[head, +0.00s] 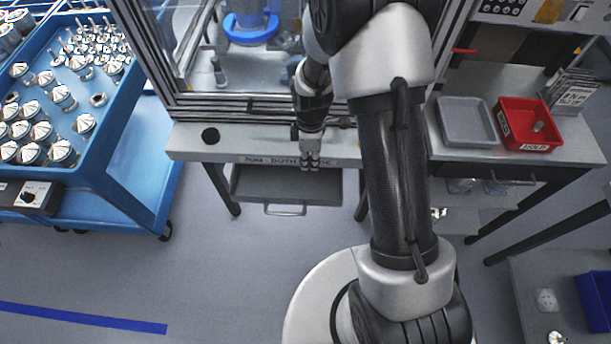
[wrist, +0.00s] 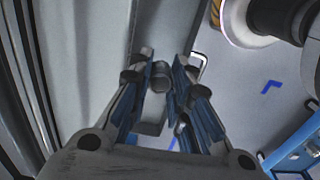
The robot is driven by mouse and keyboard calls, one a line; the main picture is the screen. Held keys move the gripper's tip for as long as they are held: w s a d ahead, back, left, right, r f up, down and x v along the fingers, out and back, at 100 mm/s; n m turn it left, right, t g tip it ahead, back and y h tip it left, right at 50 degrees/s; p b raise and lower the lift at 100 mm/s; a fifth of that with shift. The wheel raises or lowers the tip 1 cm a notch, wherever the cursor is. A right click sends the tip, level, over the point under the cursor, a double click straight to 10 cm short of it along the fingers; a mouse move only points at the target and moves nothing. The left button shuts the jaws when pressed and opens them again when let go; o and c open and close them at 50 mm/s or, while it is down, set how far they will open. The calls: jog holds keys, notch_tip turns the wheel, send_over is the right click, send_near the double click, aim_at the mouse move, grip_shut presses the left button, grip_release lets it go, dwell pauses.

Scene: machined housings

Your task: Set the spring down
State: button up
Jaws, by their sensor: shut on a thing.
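My gripper (head: 310,165) hangs pointing down at the front edge of the grey bench ledge (head: 240,145), right at its lettering. The wrist view shows my gripper (wrist: 162,72) shut, its blue-padded fingers on either side of a small grey piece. This piece, the spring (wrist: 160,79), sits between the fingertips; its coils cannot be made out. In the head view the spring cannot be told apart from the fingertips. Whether it touches the ledge cannot be told.
A shallow grey drawer (head: 257,184) hangs under the ledge. A black round spot (head: 210,135) marks the ledge to the left. A grey tray (head: 467,142) and a red bin (head: 512,143) with a small piece stand at right. A blue cart (head: 120,125) with metal parts stands left.

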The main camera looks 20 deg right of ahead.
aim_at(309, 188)
notch_tip(309, 188, down, 14)
jog(key=b, duration=0.3)
jog(key=shift+f+b, duration=0.2)
jog(key=shift+b, duration=0.1)
jog(key=shift+f, duration=0.1)
jog(key=shift+f, duration=0.15)
jog(key=o, duration=0.9)
jog(key=shift+r, duration=0.2)
